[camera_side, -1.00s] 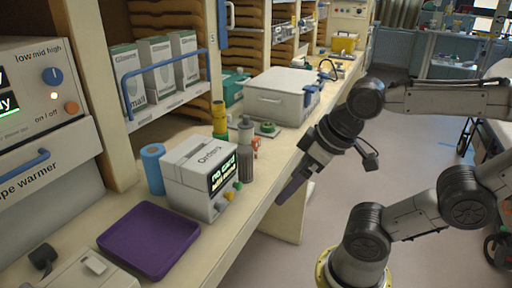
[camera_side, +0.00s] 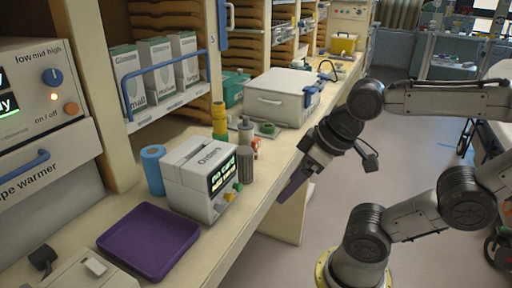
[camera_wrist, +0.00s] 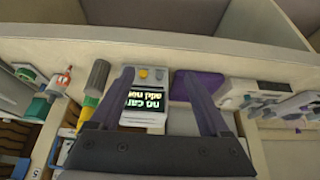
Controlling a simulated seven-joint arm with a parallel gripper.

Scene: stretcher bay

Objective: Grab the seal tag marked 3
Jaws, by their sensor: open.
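I cannot make out a seal tag marked 3 in either view. A small orange-red item (camera_side: 256,146) stands on the bench beside a grey ribbed cylinder (camera_side: 245,163); it also shows in the wrist view (camera_wrist: 66,76). It is too small to identify or read. My gripper (camera_side: 287,195) hangs at the bench's front edge, to the right of the Orders printer (camera_side: 190,160). In the wrist view my gripper (camera_wrist: 154,72) is open, with its two dark fingers apart and nothing between them but the printer's screen in the background.
A purple tray (camera_side: 150,240) lies in front of the printer. A blue roll (camera_side: 153,170) stands behind it. A yellow-green cylinder (camera_side: 219,120), a green ring (camera_side: 267,128) and a white case (camera_side: 283,95) are farther along the bench (camera_side: 235,240).

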